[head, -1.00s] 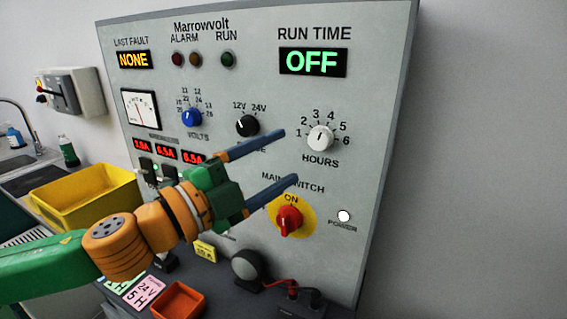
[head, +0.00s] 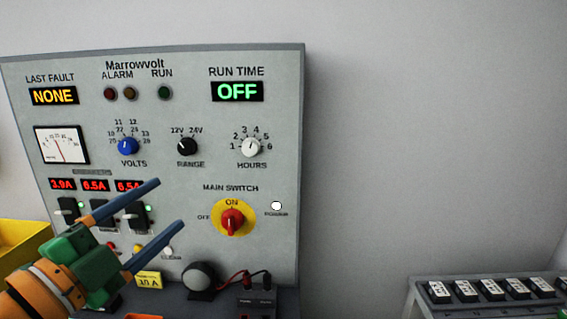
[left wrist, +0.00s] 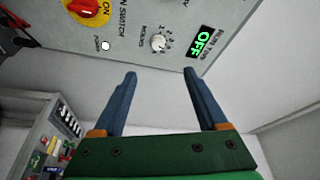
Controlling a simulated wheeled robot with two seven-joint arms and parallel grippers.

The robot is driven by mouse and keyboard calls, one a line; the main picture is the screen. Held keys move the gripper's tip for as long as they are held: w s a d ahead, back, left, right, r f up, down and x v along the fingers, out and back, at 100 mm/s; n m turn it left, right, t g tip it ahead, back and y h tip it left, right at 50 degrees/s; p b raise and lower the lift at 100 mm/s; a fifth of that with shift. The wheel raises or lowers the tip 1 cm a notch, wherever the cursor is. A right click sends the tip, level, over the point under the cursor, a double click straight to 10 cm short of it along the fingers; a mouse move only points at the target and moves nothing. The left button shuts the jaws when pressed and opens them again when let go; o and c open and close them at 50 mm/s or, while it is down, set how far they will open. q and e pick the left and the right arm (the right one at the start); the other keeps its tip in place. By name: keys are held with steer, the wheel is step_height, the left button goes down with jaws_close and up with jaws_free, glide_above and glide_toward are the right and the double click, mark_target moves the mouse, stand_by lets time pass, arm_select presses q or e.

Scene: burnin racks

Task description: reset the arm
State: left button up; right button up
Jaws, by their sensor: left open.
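My left gripper (head: 170,214) is open and empty, in front of the lower left part of the grey Marrowvolt panel (head: 270,110). Its two blue fingers point up and right in the head view. In the left wrist view the open fingers (left wrist: 158,88) stand apart with nothing between them, and the panel is beyond them. The red main switch (head: 232,222) on its yellow plate is right of the fingertips; its handle points up toward ON. The run time display (head: 237,91) reads OFF. My right gripper is out of view.
The hours knob (head: 250,147), range knob (head: 187,146) and volts knob (head: 127,146) sit above the gripper. A round grey knob-like object (head: 199,276) and red leads stand below. A rack of labelled modules (head: 490,290) is at lower right. A yellow bin (head: 22,240) is at left.

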arm_select(q)
step_height(320, 180, down, 24)
steer(key=a+n+g+y, duration=0.2)
steer(key=n+g+y, duration=0.3)
steer(key=n, duration=0.5)
steer(key=s+d+f+n+g+y, duration=0.1)
steer(key=s+d+f+n+g, duration=0.15)
steer(key=s+f+g, duration=0.45)
steer(key=s+d+f+n+g+y, duration=0.15)
steer(key=s+f+n, duration=0.25)
steer(key=s+f, duration=0.75)
step_height(320, 180, down, 19)
steer(key=s+g, duration=0.2)
steer(key=s, duration=0.1)
steer(key=s+a+f+g, duration=0.1)
steer(key=s+a+f, duration=0.1)
steer(key=s+f, duration=0.6)
steer(key=s, duration=0.3)
steer(key=shift+a, duration=0.35)
steer(key=shift+f+m, duration=0.1)
steer(key=shift+m, duration=0.15)
